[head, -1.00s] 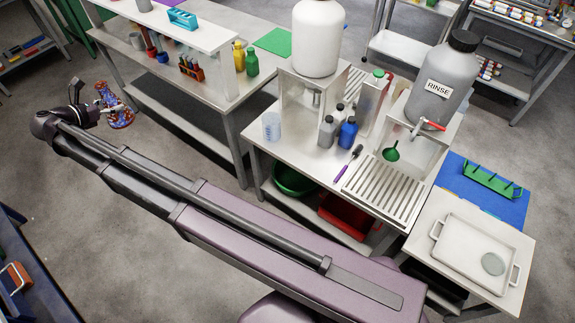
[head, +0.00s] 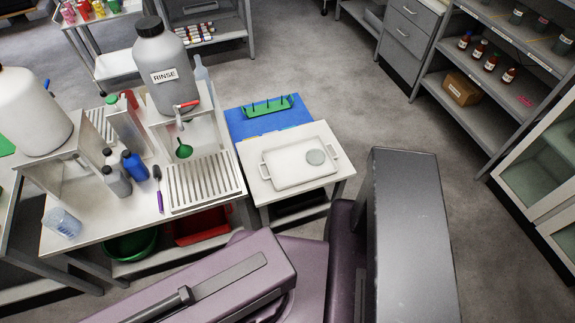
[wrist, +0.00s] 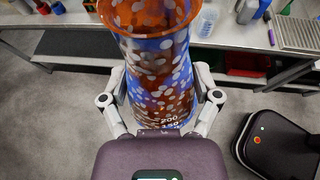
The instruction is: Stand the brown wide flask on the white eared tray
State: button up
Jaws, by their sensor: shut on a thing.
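My gripper (wrist: 162,78) in the wrist view is shut around a wide flask (wrist: 160,50) with a flared, open mouth. The flask is patterned in brown and blue with pale spots, and "200" and "150" are printed low on it. A finger is on each side of its body. The flask is held above the floor, away from the bench. The white eared tray (head: 283,173) lies on a small white table in the head view, with a handle at each end. My gripper is outside the head view.
A blue mat (head: 245,124) with a green pegged rack (head: 267,107) lies behind the tray. A bench on the left carries the RINSE bottle (head: 162,85), a slatted drainer (head: 203,181), a blue bottle (head: 135,166) and a beaker (head: 62,223). Shelves stand right.

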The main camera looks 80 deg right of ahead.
aim_at(286, 167)
jog(key=k, duration=1.95)
jog(key=z, duration=0.1)
